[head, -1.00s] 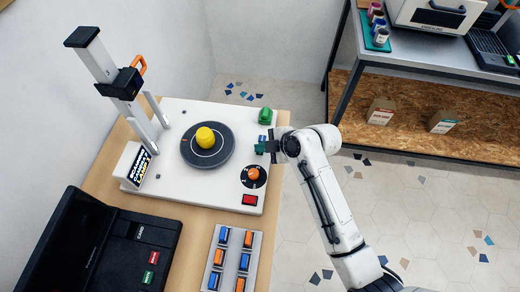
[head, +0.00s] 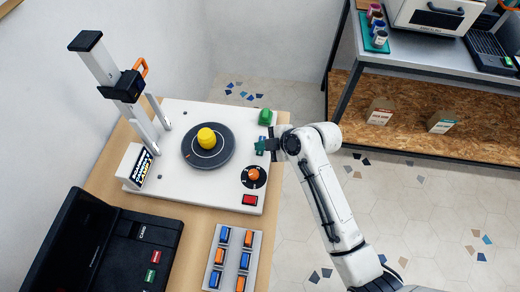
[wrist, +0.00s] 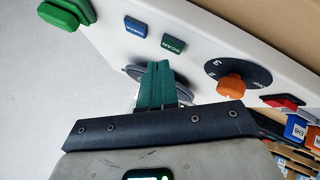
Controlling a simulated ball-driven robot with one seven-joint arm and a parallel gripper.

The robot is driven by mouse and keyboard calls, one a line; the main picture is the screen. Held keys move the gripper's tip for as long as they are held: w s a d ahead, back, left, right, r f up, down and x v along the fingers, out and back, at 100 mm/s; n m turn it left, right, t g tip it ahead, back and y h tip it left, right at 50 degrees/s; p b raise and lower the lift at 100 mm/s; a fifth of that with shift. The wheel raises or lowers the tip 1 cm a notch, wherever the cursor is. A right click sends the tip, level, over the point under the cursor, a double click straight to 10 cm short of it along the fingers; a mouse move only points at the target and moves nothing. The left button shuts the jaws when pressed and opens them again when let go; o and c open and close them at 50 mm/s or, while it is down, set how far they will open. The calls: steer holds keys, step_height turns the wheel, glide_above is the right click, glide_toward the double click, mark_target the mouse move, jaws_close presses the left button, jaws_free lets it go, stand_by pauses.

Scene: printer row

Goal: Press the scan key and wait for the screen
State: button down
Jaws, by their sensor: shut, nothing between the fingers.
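The scan key (wrist: 173,45) is a teal-green key marked SCAN on the white scanner base in the wrist view. My gripper (wrist: 157,72) has green fingers pressed together with nothing between them. Its tips show just below the scan key in the picture; I cannot tell whether they touch it. In the head view my gripper (head: 262,146) is over the right edge of the scanner base (head: 170,190) and hides the scan key. The small dark screen (head: 141,166) at the base's left carries white and yellow lettering, too small to read fully.
A blue key (wrist: 135,26) and a green block (wrist: 66,12) lie left of the scan key. An orange knob (wrist: 230,87) and a red key (wrist: 284,101) are on the right. A yellow object (head: 206,138) sits on the dark turntable (head: 190,154). A button panel (head: 234,258) is in front.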

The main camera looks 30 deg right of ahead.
mark_target(263, 153)
steer(key=shift+r+p, duration=2.05)
steer(key=shift+r, duration=0.5)
steer(key=shift+f, duration=0.1)
steer(key=s+d+m+g+h, duration=0.2)
steer(key=s+m, duration=0.6)
steer(key=s, duration=0.6)
steer(key=s+d+m+g+h, duration=0.3)
steer(key=s+m, duration=0.6)
steer(key=s, duration=0.5)
steer(key=shift+s+d+f+g+h, duration=0.35)
steer(key=shift+d+g, duration=0.35)
steer(key=shift+d, duration=0.5)
